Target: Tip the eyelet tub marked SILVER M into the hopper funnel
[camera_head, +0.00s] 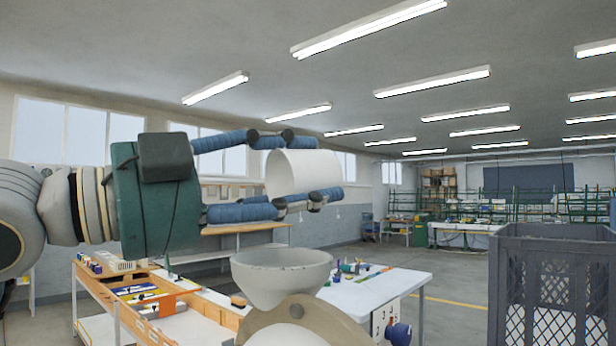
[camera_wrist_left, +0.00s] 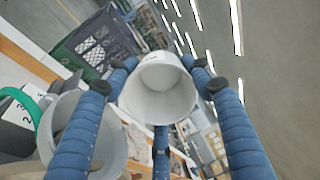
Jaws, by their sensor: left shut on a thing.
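My left gripper (camera_head: 308,168) has its blue fingers closed around a white tub (camera_head: 325,168). It holds the tub on its side in the air, above and slightly right of the hopper funnel (camera_head: 280,272), not touching it. In the left wrist view the tub (camera_wrist_left: 160,92) sits between the fingers, its round end towards the camera. No SILVER M marking is readable, and I cannot tell what is in the tub. The pale, wide funnel stands open upwards on a beige rounded housing (camera_head: 290,325). My right gripper is not in view.
A dark grey crate (camera_head: 555,265) stands at the right. Behind the funnel is a white table (camera_head: 395,283) with small items. A wooden workbench (camera_head: 205,318) with tools lies to the left. The air right of the tub is clear.

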